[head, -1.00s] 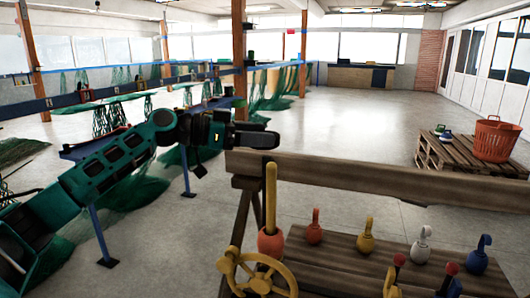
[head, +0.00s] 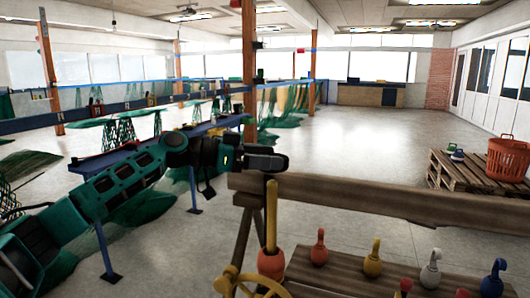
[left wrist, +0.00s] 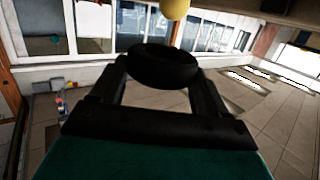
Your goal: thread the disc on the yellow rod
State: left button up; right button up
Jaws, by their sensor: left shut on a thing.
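The yellow rod (head: 271,216) stands upright on a round orange-red base (head: 271,262) at the front of the head view. Its rounded yellow tip also shows at the top of the left wrist view (left wrist: 175,8). My left gripper (head: 255,154) reaches in from the left, just above the rod's top. It is shut on a black ring-like disc (left wrist: 163,66), held between its two fingers. In the head view the disc (head: 268,163) is dark and hard to separate from the fingers. The disc appears apart from the rod. My right gripper is not in view.
A wooden beam (head: 350,198) runs just behind the rod. A yellow handwheel (head: 240,282) is in front. Coloured hooked knobs, including a red one (head: 319,248) and a yellow one (head: 373,259), stand to the right. An orange basket (head: 506,158) sits on a pallet farther back.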

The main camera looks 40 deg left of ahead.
pick_arm(q)
jog(key=shift+f+b, duration=1.9)
jog(key=shift+f, duration=0.45)
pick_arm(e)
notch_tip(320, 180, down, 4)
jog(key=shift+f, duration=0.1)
pick_arm(q)
jog(key=o, duration=1.1)
jog(key=shift+c, duration=0.2)
jog(key=b+v, duration=0.7)
jog(key=v, duration=0.5)
jog(key=shift+s+a+r, duration=0.15)
jog(key=shift+s+a, duration=0.1)
jog(key=shift+s, duration=0.05)
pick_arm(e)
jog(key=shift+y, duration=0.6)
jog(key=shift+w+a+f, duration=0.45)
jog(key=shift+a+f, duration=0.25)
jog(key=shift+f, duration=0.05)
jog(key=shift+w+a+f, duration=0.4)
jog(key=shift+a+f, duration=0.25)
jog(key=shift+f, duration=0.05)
